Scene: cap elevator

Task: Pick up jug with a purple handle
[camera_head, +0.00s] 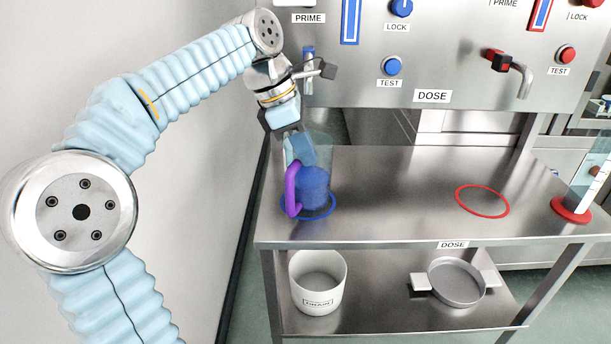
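The jug (316,190) is clear with blue contents and has a purple handle (291,189) on its left side. It stands upright at the left end of the steel shelf, at a blue ring (322,214). My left gripper (299,148) reaches down from above to the jug's top, its fingers overlapping the rim in the picture. I cannot tell whether the fingers are inside, behind or touching the jug, or whether they are open or shut. My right gripper is not in view.
A panel with taps and knobs (401,8) stands behind the shelf (400,200). A red ring (482,201) and a red-based cylinder (571,210) are to the right. A white drain pot (318,290) and a grey pan (457,285) sit below. The shelf's middle is clear.

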